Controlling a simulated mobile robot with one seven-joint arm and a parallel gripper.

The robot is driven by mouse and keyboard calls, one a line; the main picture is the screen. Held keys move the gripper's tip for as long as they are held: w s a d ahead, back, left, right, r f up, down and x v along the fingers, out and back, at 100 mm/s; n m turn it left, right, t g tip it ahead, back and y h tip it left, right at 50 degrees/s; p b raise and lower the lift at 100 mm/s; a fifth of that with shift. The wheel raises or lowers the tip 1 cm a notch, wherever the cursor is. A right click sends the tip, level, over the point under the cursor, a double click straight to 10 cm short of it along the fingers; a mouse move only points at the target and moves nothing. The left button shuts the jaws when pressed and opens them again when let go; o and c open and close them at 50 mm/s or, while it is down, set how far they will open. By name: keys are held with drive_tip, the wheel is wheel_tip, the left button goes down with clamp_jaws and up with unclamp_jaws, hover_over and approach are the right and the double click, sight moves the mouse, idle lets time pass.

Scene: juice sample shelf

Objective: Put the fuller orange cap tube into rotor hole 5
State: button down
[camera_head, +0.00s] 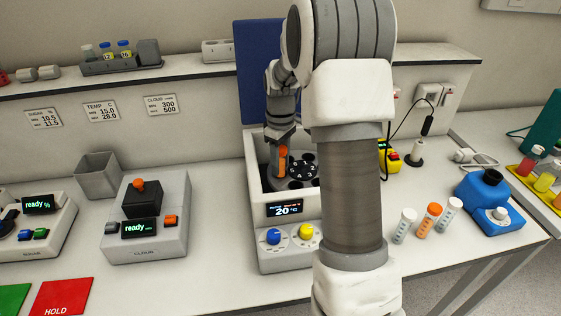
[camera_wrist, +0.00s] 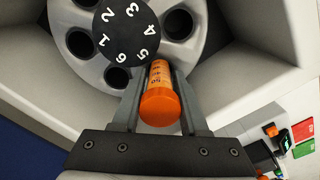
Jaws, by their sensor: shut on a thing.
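My gripper (camera_wrist: 158,78) is shut on an orange cap tube (camera_wrist: 160,108), its cap toward the wrist camera and its orange body between the fingers. The rotor (camera_wrist: 92,70) has a black numbered hub (camera_wrist: 125,32). The tube's far end is at the rotor by the number 5; I cannot tell how deep it sits in a hole. In the head view my gripper (camera_head: 280,150) reaches down into the centrifuge (camera_head: 252,193) with the tube (camera_head: 282,161). Another orange cap tube (camera_head: 429,220) stands on the bench. Its fill cannot be compared here.
Two white cap tubes (camera_head: 404,225) (camera_head: 449,214) flank the bench orange cap tube. A blue device (camera_head: 486,196) stands to their right. The centrifuge's blue lid (camera_head: 258,70) stands open behind. Other open rotor holes (camera_wrist: 80,43) (camera_wrist: 178,25) show, and the bowl walls are close around.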

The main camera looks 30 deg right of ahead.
drive_tip(key=shift+f+b, duration=0.4)
drive_tip(key=shift+f, duration=0.3)
drive_tip(key=shift+r, duration=0.15)
drive_tip(key=shift+r+p, duration=1.85)
drive_tip(key=shift+r, duration=0.45)
drive_tip(key=shift+f+b, duration=1.4)
drive_tip(key=shift+f, duration=1)
drive_tip(key=shift+r, duration=0.2)
drive_tip(key=shift+r+p, duration=1.8)
drive_tip(key=shift+r, duration=0.4)
drive_tip(key=shift+f, duration=0.4)
